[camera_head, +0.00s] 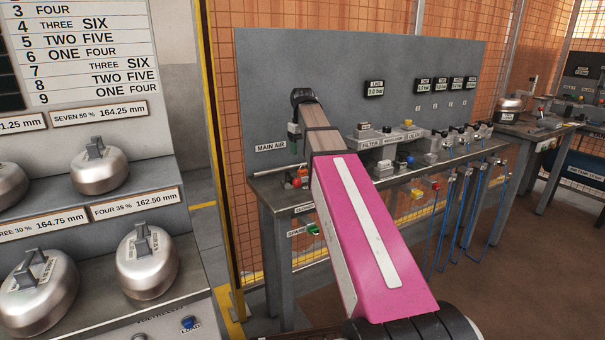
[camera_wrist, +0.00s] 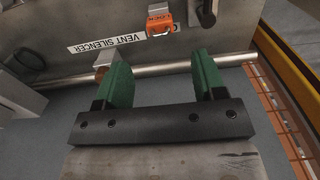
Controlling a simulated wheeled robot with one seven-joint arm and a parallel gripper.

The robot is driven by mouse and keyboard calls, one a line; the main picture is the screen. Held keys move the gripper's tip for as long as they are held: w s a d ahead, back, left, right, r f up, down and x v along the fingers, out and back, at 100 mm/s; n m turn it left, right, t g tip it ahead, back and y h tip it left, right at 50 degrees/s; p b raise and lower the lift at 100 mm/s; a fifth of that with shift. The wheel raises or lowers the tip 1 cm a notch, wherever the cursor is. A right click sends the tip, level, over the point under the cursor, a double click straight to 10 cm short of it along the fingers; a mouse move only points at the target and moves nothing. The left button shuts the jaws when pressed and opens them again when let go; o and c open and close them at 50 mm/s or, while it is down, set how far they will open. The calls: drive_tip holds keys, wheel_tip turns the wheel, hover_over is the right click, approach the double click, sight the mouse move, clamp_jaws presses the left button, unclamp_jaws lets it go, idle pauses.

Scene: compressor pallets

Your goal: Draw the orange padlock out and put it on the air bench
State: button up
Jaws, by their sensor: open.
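The orange padlock (camera_wrist: 158,24) hangs in front of a grey surface at the top of the wrist view, partly over a small white label. My gripper (camera_wrist: 160,68) is open, with its two green fingers apart and nothing held between them. The padlock is ahead of the fingertips, roughly in line with the gap between them, and apart from them. The air bench (camera_head: 267,187) stands in the middle of the head view with a tall grey back panel (camera_head: 262,75). In the head view, my arm hides part of the bench, and I cannot make out the padlock surely.
A metal pipe (camera_wrist: 155,69) crosses behind the fingers, below a VENT SILENCER label (camera_wrist: 107,42). Filter and valve fittings (camera_head: 385,142) line the bench's right part. A rack with several round metal weights (camera_head: 99,172) stands at the left. A yellow post (camera_head: 211,120) separates rack and bench.

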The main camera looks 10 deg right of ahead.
sight(302, 169)
drive_tip(key=shift+f, duration=4.35)
drive_tip(key=shift+c, duration=0.3)
clamp_jaws()
drive_tip(key=shift+r, duration=0.2)
drive_tip(key=shift+r, duration=2.8)
